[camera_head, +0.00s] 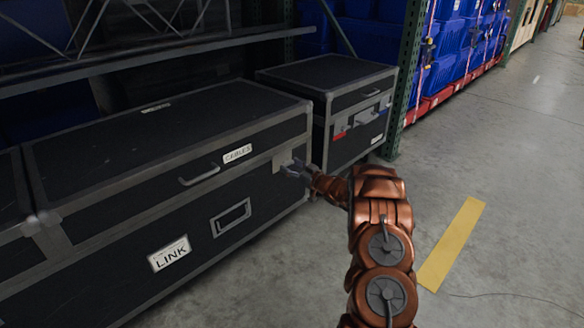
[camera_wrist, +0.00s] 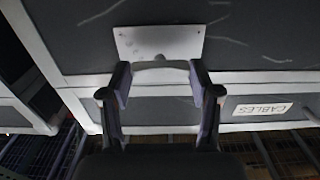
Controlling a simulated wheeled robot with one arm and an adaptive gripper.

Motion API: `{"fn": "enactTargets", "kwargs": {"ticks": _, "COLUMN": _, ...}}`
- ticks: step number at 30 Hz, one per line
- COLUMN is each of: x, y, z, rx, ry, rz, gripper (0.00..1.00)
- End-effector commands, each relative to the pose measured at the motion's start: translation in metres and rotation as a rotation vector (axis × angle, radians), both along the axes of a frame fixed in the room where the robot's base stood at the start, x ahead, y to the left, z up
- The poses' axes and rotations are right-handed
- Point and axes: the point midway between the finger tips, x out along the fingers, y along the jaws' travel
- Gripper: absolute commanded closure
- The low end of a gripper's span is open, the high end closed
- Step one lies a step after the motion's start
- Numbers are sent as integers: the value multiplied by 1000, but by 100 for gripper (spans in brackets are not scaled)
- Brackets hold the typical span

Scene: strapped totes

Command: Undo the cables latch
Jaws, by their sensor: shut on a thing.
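The black trunk (camera_head: 130,150) with metal edges carries a white CABLES label (camera_head: 237,153) on its front, near the lid seam. The label also shows, upside down, in the wrist view (camera_wrist: 263,109). The cables latch (camera_head: 281,159) is a pale metal plate to the right of the label; in the wrist view its plate (camera_wrist: 135,42) fills the top middle. My gripper (camera_head: 298,170) is at the latch. In the wrist view my gripper (camera_wrist: 158,82) has its two fingers on either side of the latch's curved pale piece, shut on it. The lid looks closed.
A LINK label (camera_head: 169,253) and a dark handle (camera_head: 199,175) are on the same trunk's front. A second trunk (camera_head: 345,120) stands behind it, beside a green rack post (camera_head: 408,75). Concrete floor (camera_head: 510,200) with a yellow stripe (camera_head: 452,243) is open at right.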

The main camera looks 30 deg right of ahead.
Motion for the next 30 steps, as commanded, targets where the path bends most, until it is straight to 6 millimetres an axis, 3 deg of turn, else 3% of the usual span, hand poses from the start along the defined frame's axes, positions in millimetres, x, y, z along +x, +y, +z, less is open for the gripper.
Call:
{"fn": "enactTargets", "kwargs": {"ticks": 11, "x": 0, "y": 1, "z": 3, "rx": -184, "ry": -42, "rz": 1, "gripper": 72}}
{"fn": "enactTargets", "kwargs": {"ticks": 30, "x": 0, "y": 2, "z": -1, "rx": -771, "ry": -179, "rz": 3, "gripper": 72}}
